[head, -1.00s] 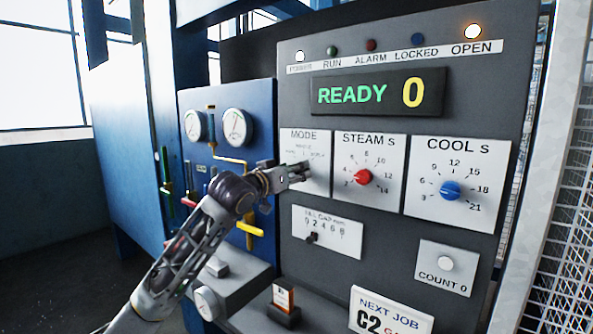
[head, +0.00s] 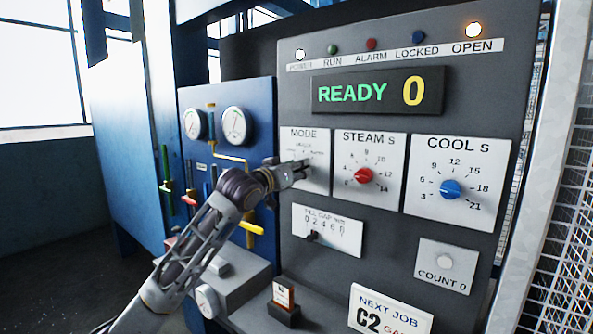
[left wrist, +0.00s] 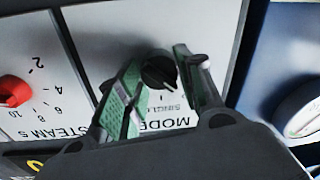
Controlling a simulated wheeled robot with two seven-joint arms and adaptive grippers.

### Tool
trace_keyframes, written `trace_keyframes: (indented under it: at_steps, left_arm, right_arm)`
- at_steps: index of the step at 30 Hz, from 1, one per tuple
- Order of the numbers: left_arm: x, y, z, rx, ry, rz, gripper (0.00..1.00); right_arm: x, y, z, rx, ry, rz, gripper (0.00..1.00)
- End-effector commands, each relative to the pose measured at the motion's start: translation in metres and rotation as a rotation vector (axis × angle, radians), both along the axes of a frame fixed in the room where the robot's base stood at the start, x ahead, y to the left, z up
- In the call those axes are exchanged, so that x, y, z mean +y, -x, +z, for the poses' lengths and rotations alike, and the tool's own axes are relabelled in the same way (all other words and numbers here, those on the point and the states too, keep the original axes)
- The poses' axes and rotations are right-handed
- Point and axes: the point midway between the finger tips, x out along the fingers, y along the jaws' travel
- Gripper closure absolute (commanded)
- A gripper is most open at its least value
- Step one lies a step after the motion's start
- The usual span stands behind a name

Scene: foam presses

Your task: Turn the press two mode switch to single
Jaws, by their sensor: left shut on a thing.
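The mode switch is a black round knob (left wrist: 158,72) on the white MODE plate (head: 305,145), left of the STEAM plate. My left gripper (head: 302,171) reaches it from the left and covers the knob in the head view. In the left wrist view, my left gripper's two green-lined fingers (left wrist: 162,88) are shut on the knob, one on each side. The lettering there is upside down. A pale mark on the knob's lower edge lies near the partly hidden word SINGLE (left wrist: 178,108). The exact pointer angle is hard to tell. My right gripper is not in view.
The red STEAM knob (head: 363,175) and blue COOL knob (head: 450,189) sit to the right. The display (head: 380,92) reads READY 0. A slider plate (head: 328,231) is below. Gauges (head: 234,125) and a yellow handle (head: 250,227) stand left, near my arm.

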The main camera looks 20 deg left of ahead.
Motion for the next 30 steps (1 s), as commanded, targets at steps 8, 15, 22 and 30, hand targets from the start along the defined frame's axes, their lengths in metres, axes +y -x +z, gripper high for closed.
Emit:
trace_keyframes:
  at_steps: [8, 15, 22, 30]
  left_arm:
    - [0.0, 0.0, 0.0, -0.005, -0.015, 0.0, 0.87]
    - [0.0, 0.0, 0.0, -0.031, -0.092, 0.001, 0.87]
    - [-0.001, 0.0, 0.001, -0.083, -0.235, 0.0, 0.87]
    - [-0.001, 0.0, 0.001, -0.16, -0.448, 0.001, 0.87]
  right_arm:
    - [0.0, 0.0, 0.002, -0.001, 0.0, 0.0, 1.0]
    - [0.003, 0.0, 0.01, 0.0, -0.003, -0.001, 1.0]
    - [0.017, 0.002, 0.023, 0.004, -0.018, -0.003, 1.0]
    - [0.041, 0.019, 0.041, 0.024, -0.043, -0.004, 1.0]
